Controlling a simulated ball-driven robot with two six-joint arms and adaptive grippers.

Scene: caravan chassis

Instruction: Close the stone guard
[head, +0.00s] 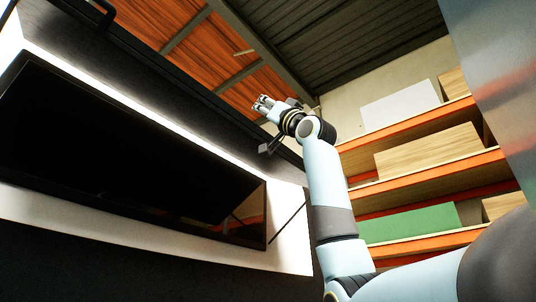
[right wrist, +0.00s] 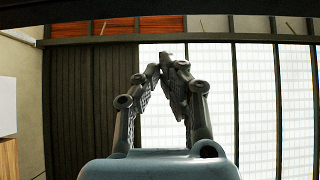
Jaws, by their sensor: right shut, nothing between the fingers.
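The stone guard (head: 190,88) is a long dark panel in the head view. It is raised, sticking out above a dark caravan window (head: 120,150), and I see its underside. A black handle (head: 103,14) sits near its outer edge at the upper left. My right gripper (head: 262,103) is raised near the right end of the guard's outer edge, and it looks apart from the edge. In the right wrist view its fingertips (right wrist: 165,70) meet with nothing between them. A dark band (right wrist: 160,9) crosses the top there; I cannot tell whether it is the guard. My left gripper is not in view.
A thin dark strut (head: 287,223) slants beside the window's lower right. Orange shelves (head: 420,170) with boxes stand at the right, behind my right arm. The space around my right gripper looks free, with the roof above.

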